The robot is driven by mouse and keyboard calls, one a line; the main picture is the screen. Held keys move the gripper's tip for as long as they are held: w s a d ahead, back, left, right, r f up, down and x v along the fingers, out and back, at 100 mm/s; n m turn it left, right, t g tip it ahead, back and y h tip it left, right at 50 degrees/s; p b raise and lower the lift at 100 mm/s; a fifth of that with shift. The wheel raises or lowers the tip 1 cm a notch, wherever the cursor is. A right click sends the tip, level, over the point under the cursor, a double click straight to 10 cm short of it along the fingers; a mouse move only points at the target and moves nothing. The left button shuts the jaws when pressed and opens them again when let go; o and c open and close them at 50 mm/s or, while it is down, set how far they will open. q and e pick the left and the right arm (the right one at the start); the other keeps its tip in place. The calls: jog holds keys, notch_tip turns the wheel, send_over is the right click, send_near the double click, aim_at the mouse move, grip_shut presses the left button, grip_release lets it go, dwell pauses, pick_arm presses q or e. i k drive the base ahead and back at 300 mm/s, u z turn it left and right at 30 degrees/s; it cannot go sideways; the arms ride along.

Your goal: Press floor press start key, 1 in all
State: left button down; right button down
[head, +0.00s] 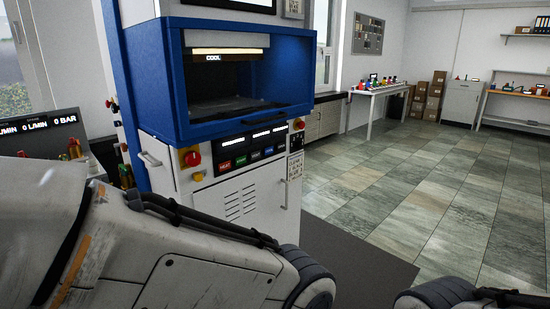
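The floor press (215,120) stands left of centre, with a blue upper frame and a white cabinet below. Its open chamber shows a lit "COOL" sign (213,58). Its front panel has a row of small coloured keys, among them a red key (225,165) and a green key (240,160), with darker blue ones to their right. Their labels are too small to read surely, so I cannot tell which is the start key. Lit displays sit above the keys. My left arm's links fill the lower left; part of my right arm shows at the bottom right. Neither gripper is in view.
Red mushroom knobs (193,158) flank the keys. A bench with a gauge screen (40,135) is at the left. A table (380,90), boxes (428,97) and a shelf stand at the back. The tiled floor at right is clear.

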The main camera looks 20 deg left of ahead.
aim_at(239, 160)
jog(key=z, duration=0.15)
jog(key=i, duration=0.7)
jog(key=u, duration=0.6)
jog(key=i, duration=0.5)
jog(key=u, duration=0.45)
